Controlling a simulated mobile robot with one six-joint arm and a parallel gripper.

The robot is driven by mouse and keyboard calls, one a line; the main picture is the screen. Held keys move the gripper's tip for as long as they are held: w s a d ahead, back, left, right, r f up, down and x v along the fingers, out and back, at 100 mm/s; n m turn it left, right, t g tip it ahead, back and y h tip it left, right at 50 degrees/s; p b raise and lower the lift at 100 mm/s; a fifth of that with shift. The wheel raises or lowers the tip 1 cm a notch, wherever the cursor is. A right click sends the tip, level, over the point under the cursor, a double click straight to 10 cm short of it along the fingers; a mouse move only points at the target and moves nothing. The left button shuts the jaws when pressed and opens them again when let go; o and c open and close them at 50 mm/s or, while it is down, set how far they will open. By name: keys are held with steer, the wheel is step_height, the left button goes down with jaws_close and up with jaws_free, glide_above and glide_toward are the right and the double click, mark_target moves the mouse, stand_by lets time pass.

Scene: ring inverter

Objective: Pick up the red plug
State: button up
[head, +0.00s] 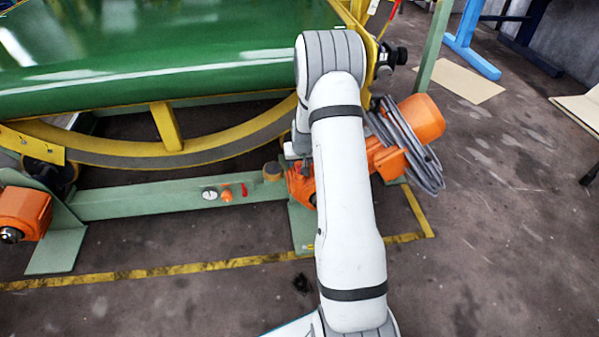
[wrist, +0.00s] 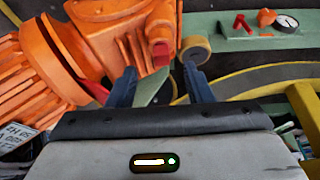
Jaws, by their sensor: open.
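My gripper (wrist: 163,82) is open in the wrist view, with two dark blue fingers apart and nothing held between them. A small red plug-like piece (wrist: 160,52) shows just beyond the fingertips, against the orange motor (wrist: 118,45). I cannot tell its distance from the fingers. Another red piece (wrist: 241,24), slim and angled, sits on the green beam beside an orange knob and a gauge. It also shows in the head view (head: 244,189). Which one is the red plug is not certain. My white arm hides most of the gripper in the head view.
The green beam (head: 150,199) runs below a yellow curved ring (head: 190,155) and a green drum (head: 180,50). Grey cable (head: 415,150) hangs on the orange motor. The floor (head: 490,230) at right is clear.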

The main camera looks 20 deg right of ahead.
mark_target(299, 167)
steer(key=x, duration=0.2)
steer(key=b+x, duration=0.1)
steer(key=x, duration=0.1)
steer(key=shift+a+f, duration=0.1)
steer(key=shift+a, duration=0.05)
jaws_close()
